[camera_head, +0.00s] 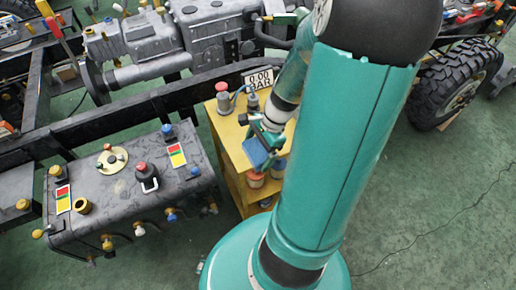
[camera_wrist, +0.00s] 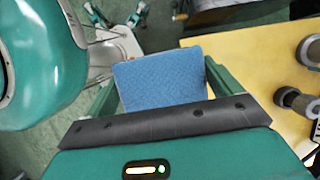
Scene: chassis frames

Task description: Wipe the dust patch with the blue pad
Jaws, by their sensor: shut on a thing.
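The blue pad (camera_head: 255,154) is held in my gripper (camera_head: 265,140), over the yellow cart near the picture's middle. In the wrist view the pad (camera_wrist: 160,82) is a flat blue textured block between the two green fingers. The fingers are shut on its sides. I cannot tell whether the pad touches anything below it. I cannot make out a dust patch for certain. The dark tank (camera_head: 120,190) at the left has paler, worn marks on its top.
The yellow cart (camera_head: 231,137) carries a red-topped fitting (camera_head: 222,90), a "0.00 BAR" display (camera_head: 258,79) and cylindrical parts. The tank top holds knobs and gauges. A black chassis rail (camera_head: 110,122) runs behind. A large tyre (camera_head: 445,85) is at right. Green floor (camera_head: 430,200) is open at right.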

